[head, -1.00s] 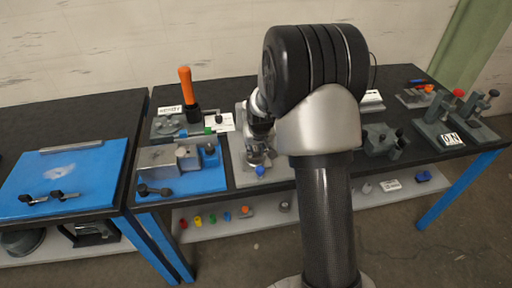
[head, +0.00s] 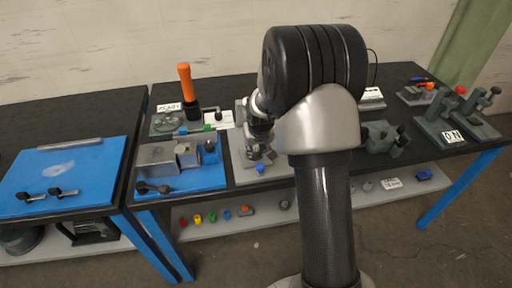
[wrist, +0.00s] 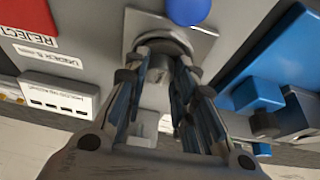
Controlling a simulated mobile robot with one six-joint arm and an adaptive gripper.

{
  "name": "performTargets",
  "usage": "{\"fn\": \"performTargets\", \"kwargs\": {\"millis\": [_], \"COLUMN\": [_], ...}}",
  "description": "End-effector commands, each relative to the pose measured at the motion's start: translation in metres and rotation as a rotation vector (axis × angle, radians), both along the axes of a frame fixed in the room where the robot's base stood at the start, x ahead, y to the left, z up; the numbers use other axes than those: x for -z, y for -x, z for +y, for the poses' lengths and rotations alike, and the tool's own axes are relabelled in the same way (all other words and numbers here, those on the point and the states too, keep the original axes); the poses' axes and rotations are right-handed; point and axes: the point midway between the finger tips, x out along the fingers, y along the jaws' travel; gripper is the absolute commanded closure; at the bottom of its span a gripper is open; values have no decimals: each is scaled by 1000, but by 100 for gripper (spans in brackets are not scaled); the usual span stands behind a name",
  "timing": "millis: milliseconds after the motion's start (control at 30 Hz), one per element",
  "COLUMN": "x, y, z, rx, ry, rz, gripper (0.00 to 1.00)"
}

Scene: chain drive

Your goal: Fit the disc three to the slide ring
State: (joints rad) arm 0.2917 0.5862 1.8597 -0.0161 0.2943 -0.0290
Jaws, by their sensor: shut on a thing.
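My gripper (wrist: 162,50) points at a grey plate (wrist: 205,48) in the wrist view. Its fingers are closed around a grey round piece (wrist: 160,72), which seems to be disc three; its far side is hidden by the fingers. In the head view my gripper (head: 260,150) is over the light grey fixture plate (head: 243,172) at the middle of the table. A blue knob (head: 262,168) is just in front of it, and it also shows at the top of the wrist view (wrist: 188,10). I cannot tell the slide ring apart from the other grey parts.
A blue base with grey blocks (head: 180,180) stands close on the left, with an orange-handled tool (head: 187,88) behind it. Grey fixtures (head: 383,138) stand on the right. My arm hides the table's middle.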

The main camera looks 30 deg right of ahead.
Motion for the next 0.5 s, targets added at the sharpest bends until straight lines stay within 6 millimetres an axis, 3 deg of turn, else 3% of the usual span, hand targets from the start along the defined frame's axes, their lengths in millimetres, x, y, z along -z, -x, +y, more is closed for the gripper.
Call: {"fn": "performTargets", "kwargs": {"millis": [100,133,500], "x": [3,3,2], "y": [0,0,0], "z": [0,0,0], "rx": [0,0,0], "ry": [0,0,0], "rz": [-1,-1,-1], "gripper": [100,74,52]}}
